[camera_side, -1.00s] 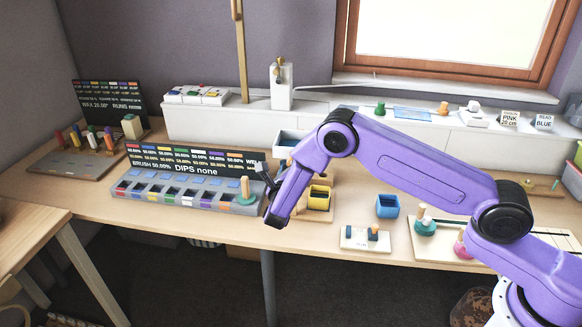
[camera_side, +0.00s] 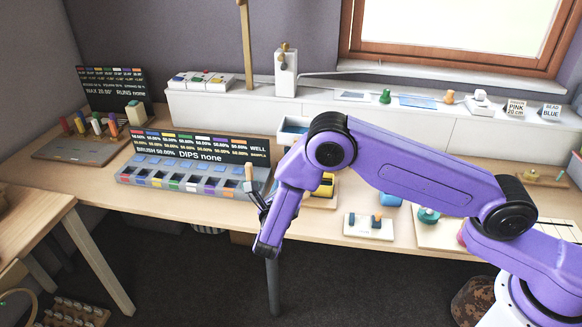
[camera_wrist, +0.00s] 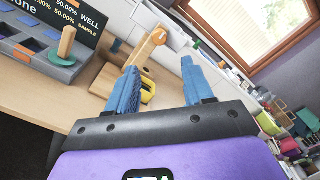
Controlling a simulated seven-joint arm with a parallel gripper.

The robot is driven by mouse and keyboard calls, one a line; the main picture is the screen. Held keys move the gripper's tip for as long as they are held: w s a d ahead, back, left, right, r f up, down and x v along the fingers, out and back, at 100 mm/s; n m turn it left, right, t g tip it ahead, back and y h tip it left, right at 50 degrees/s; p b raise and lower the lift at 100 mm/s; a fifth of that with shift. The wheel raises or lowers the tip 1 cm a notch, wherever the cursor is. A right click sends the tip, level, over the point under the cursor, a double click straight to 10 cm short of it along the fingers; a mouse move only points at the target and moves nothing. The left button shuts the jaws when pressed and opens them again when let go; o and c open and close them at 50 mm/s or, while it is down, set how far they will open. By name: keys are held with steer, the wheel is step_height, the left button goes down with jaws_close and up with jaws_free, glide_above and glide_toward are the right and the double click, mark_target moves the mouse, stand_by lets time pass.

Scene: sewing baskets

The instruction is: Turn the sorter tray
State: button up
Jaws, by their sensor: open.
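I cannot tell for sure which object is the sorter tray. A long grey tray (camera_side: 184,183) with a row of coloured compartments lies on the table at left, under a black display panel (camera_side: 200,148). A wooden peg on a green base (camera_wrist: 66,46) stands at its right end. In the side view my gripper (camera_side: 262,200) is near the tray's right end, partly hidden by my wrist.
A small cream block with blue pegs (camera_side: 369,226) lies near the table's front edge. A white ledge (camera_side: 430,125) runs along the back.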

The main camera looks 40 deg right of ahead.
steer(key=shift+v, duration=2.7)
